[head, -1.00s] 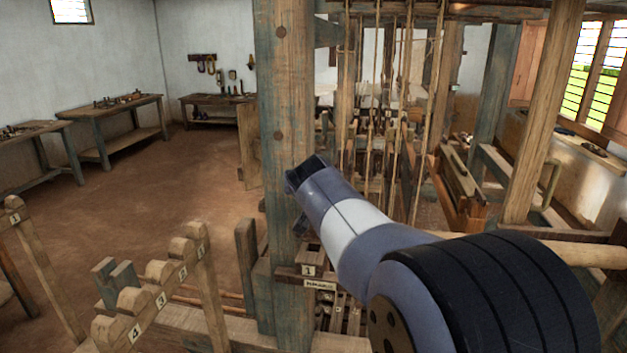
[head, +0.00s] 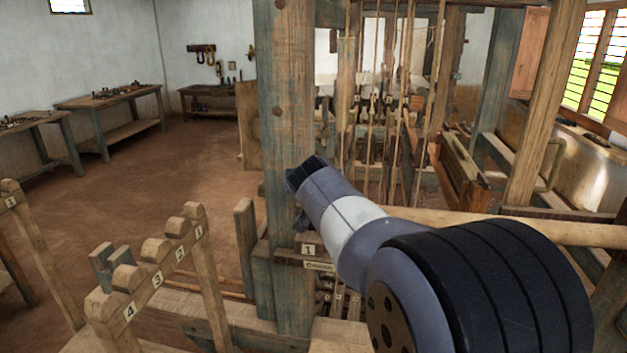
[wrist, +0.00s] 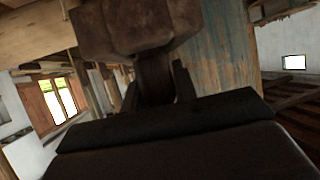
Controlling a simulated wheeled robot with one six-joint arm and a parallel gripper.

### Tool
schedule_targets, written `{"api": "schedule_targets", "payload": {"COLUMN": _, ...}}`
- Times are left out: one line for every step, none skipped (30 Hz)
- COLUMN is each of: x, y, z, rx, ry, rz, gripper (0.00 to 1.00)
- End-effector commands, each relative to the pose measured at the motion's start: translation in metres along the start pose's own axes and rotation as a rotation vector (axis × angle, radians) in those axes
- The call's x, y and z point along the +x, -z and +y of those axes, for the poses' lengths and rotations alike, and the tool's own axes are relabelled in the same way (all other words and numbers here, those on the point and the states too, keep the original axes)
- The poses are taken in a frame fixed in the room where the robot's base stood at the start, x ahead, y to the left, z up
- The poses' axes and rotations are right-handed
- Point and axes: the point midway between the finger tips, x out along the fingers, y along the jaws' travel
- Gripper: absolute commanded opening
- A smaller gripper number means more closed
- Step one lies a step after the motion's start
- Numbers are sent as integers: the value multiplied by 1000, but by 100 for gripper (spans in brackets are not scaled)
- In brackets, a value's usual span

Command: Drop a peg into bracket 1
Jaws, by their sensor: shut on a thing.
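In the wrist view my gripper (wrist: 156,90) is shut on a dark wooden peg (wrist: 153,70). The peg's shaft is between the two fingers, and its broad faceted head (wrist: 130,22) stands beyond them. A small wooden bracket with a label reading 1 (head: 308,250) is on the blue-grey loom post, just below the end of my arm. My arm covers part of it, and I cannot tell the gap between peg and bracket.
A wooden rack (head: 157,280) labelled 4, 3, 2, 1 stands at the lower left. The loom post (head: 287,120) rises close behind my arm, with hanging cords (head: 372,110) to its right. A wooden roller (head: 520,226) lies behind the arm. The floor at left is open.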

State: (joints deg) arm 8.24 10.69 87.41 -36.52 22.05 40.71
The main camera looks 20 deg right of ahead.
Motion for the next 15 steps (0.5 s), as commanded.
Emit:
{"api": "schedule_targets", "payload": {"x": 0, "y": 0, "z": 0, "rx": 0, "ry": 0, "rz": 0, "gripper": 2}}
{"api": "schedule_targets", "payload": {"x": 0, "y": 0, "z": 0, "rx": 0, "ry": 0, "rz": 0, "gripper": 2}}
{"api": "schedule_targets", "payload": {"x": 0, "y": 0, "z": 0, "rx": 0, "ry": 0, "rz": 0, "gripper": 2}}
{"api": "schedule_targets", "payload": {"x": 0, "y": 0, "z": 0, "rx": 0, "ry": 0, "rz": 0, "gripper": 2}}
{"api": "schedule_targets", "payload": {"x": 0, "y": 0, "z": 0, "rx": 0, "ry": 0, "rz": 0, "gripper": 2}}
{"api": "schedule_targets", "payload": {"x": 0, "y": 0, "z": 0, "rx": 0, "ry": 0, "rz": 0, "gripper": 2}}
{"api": "schedule_targets", "payload": {"x": 0, "y": 0, "z": 0, "rx": 0, "ry": 0, "rz": 0, "gripper": 2}}
{"api": "schedule_targets", "payload": {"x": 0, "y": 0, "z": 0, "rx": 0, "ry": 0, "rz": 0, "gripper": 2}}
{"api": "schedule_targets", "payload": {"x": 0, "y": 0, "z": 0, "rx": 0, "ry": 0, "rz": 0, "gripper": 2}}
{"api": "schedule_targets", "payload": {"x": 0, "y": 0, "z": 0, "rx": 0, "ry": 0, "rz": 1, "gripper": 2}}
{"api": "schedule_targets", "payload": {"x": 0, "y": 0, "z": 0, "rx": 0, "ry": 0, "rz": 1, "gripper": 2}}
{"api": "schedule_targets", "payload": {"x": 0, "y": 0, "z": 0, "rx": 0, "ry": 0, "rz": 1, "gripper": 28}}
{"api": "schedule_targets", "payload": {"x": 0, "y": 0, "z": 0, "rx": 0, "ry": 0, "rz": 1, "gripper": 31}}
{"api": "schedule_targets", "payload": {"x": 0, "y": 0, "z": 0, "rx": 0, "ry": 0, "rz": 1, "gripper": 33}}
{"api": "schedule_targets", "payload": {"x": 0, "y": 0, "z": 0, "rx": 0, "ry": 0, "rz": 1, "gripper": 36}}
